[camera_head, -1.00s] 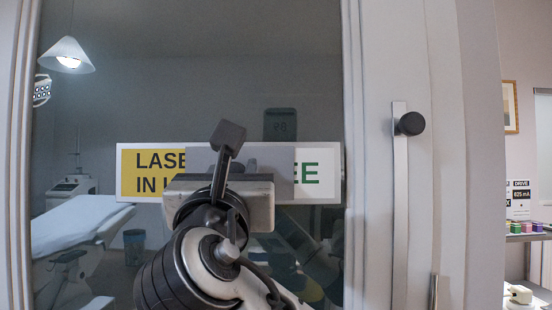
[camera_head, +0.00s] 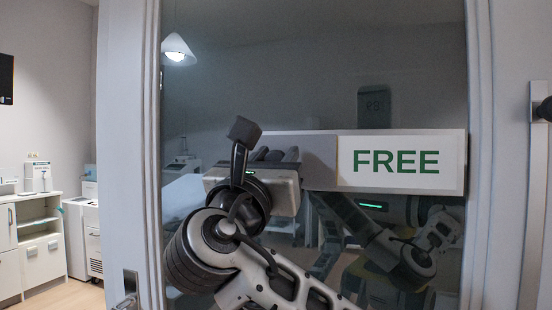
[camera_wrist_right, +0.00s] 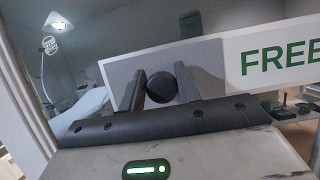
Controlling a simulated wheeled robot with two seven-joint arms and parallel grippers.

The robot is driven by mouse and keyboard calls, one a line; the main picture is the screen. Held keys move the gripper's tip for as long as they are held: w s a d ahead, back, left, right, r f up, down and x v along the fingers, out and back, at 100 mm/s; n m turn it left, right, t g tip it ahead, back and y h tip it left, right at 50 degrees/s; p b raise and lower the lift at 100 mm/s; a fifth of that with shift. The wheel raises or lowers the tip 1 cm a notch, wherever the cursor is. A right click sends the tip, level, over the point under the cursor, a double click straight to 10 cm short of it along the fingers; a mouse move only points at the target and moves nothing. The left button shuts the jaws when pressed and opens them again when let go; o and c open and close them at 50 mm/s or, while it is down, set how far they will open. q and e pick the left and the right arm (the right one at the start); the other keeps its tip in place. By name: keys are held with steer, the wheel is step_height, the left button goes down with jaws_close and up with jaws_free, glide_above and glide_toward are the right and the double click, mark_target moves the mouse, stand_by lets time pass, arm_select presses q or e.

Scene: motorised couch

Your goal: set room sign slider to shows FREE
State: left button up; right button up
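The room sign (camera_head: 450,160) is a long white panel on the glass, with FREE in green fully uncovered at its right. The grey slider plate (camera_head: 320,155) covers the part left of that word; no yellow part shows. My right gripper (camera_head: 275,158) is at the slider's left part and hides some of it. In the right wrist view, the slider's dark round knob (camera_wrist_right: 162,88) sits between the two fingers of my right gripper (camera_wrist_right: 162,90), and both fingers appear to touch it. My left gripper is not in view.
The sign is on a glass pane (camera_head: 250,70) in a white frame (camera_head: 128,150). A dark door knob (camera_head: 544,109) on a vertical bar is at the far right. A white cabinet (camera_head: 40,250) stands at the left. Arm-like reflections show in the glass.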

steer(key=shift+o, duration=1.3)
steer(key=shift+w+a, duration=0.1)
steer(key=shift+a, duration=0.15)
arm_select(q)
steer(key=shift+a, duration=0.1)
arm_select(e)
steer(key=shift+d, duration=0.1)
steer(key=shift+s+f, duration=0.1)
steer(key=shift+s, duration=0.1)
arm_select(q)
steer(key=b, duration=0.1)
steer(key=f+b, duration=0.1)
steer(key=b, duration=0.1)
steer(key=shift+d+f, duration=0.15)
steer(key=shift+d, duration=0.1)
arm_select(e)
steer(key=v, duration=1.5)
steer(key=shift+s, duration=0.3)
